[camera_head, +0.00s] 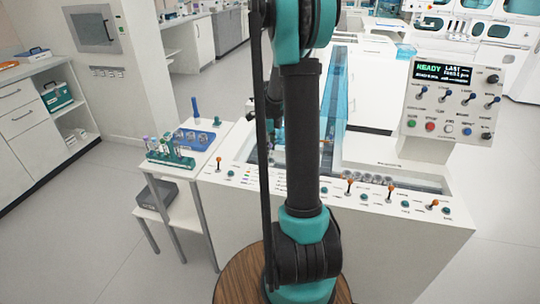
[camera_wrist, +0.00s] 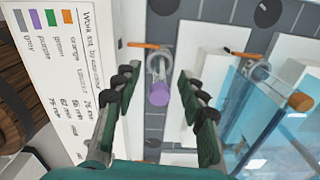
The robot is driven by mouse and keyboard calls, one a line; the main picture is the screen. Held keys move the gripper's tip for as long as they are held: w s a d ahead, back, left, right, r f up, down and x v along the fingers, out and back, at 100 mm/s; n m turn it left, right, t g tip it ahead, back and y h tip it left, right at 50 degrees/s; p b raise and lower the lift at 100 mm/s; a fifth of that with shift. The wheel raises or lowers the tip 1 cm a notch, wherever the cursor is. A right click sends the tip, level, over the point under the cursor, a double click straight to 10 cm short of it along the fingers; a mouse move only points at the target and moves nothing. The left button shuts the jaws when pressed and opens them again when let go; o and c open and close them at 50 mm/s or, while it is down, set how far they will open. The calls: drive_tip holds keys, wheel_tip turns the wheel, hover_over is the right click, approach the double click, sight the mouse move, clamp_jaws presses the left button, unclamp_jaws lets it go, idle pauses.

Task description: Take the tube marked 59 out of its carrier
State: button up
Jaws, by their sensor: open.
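A tube with a purple cap (camera_wrist: 158,94) stands in a small clear ring-shaped carrier (camera_wrist: 157,62) on the dark track in the wrist view. No number on the tube or carrier is legible. My gripper (camera_wrist: 158,82) is open, with its green-padded fingers to the left and right of the purple cap. I see a gap on both sides, and nothing is held. In the head view my own arm hides most of the area around the gripper and the tube.
A tube with an orange cap (camera_wrist: 300,101) stands to the right, by a clear blue panel (camera_wrist: 268,112). A printed colour card (camera_wrist: 62,60) is at left. A rack of tubes (camera_head: 171,158) stands on the side table.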

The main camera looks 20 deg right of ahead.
drive_tip(key=shift+f, duration=1.1)
clamp_jaws()
wheel_tip(320, 180, up, 20)
idle(0.4)
